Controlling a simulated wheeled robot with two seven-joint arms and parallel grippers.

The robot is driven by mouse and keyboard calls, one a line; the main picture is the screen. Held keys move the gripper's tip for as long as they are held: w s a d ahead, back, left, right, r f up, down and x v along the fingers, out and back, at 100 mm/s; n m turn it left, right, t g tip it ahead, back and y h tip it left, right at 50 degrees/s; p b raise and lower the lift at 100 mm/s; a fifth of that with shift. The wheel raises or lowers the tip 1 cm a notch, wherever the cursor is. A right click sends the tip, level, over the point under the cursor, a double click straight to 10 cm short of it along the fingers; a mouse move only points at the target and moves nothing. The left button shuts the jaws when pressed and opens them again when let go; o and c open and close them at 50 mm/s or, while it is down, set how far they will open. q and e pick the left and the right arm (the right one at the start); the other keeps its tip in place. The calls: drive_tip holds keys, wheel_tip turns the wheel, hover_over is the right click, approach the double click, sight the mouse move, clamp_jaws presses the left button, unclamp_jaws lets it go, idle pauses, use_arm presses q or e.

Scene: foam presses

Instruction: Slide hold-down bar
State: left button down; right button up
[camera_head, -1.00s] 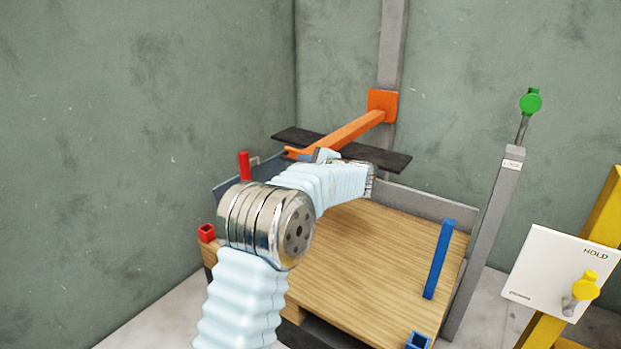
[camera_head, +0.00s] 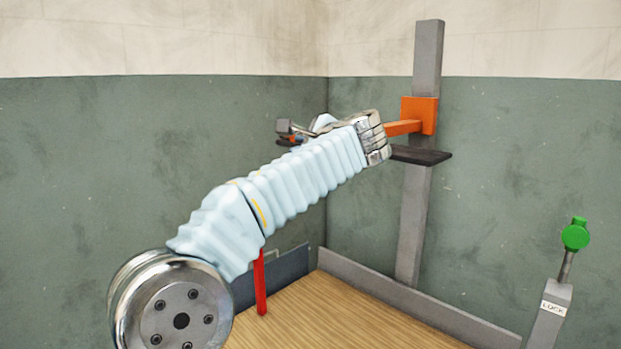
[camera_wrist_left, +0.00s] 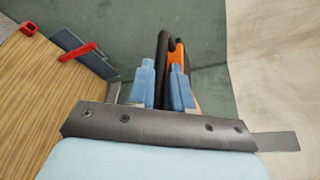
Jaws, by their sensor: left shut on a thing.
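The orange hold-down bar (camera_head: 405,128) sticks out from an orange carriage (camera_head: 420,114) high on a grey upright post (camera_head: 428,60). A dark pressure plate (camera_head: 422,155) hangs under the bar, well above the wooden pallet top (camera_head: 330,318). My left gripper (camera_head: 303,130) is at the bar's free end, largely hidden by my own wrist. In the left wrist view, its blue fingers (camera_wrist_left: 163,72) stand on either side of a black handle (camera_wrist_left: 162,50), shut on it. The orange bar (camera_wrist_left: 177,55) shows just behind. My right gripper is out of view.
A red post (camera_head: 260,284) stands at the pallet's left, by a dark side panel (camera_head: 282,274). A grey low wall (camera_head: 410,300) runs along the back. A lever with a green knob (camera_head: 575,234) rises from a post marked LOCK at right.

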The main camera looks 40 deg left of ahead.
use_arm(q)
drive_tip(key=shift+r, duration=2.5)
drive_tip(key=c, duration=1.1)
unclamp_jaws()
drive_tip(key=shift+f, duration=0.1)
drive_tip(key=v, duration=1.4)
drive_tip(key=shift+b, duration=0.3)
